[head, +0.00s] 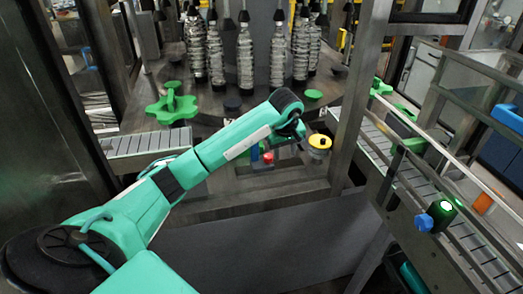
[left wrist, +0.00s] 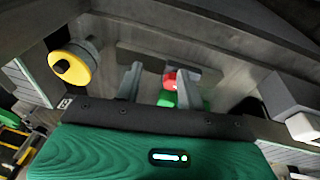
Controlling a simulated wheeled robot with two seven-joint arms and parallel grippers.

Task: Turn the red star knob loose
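The red star knob (left wrist: 171,78) is small and partly hidden in the left wrist view, with a green part (left wrist: 167,98) just below it. In the head view a small red piece (head: 268,157), probably the knob, shows low on the machine under my left forearm. My left gripper (left wrist: 161,74) is open, its two grey fingers apart. The red knob appears between the fingers, nearer the right one, and seems to lie beyond them. I cannot tell whether a finger touches it. My right gripper is in neither view.
A yellow-and-black knob (head: 319,142) stands to the right of my wrist; it also shows in the left wrist view (left wrist: 72,67). A green star wheel (head: 172,106) and conveyors (head: 145,142) flank the machine. A dark post (head: 358,90) rises close on the right. Bottles (head: 245,60) stand behind.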

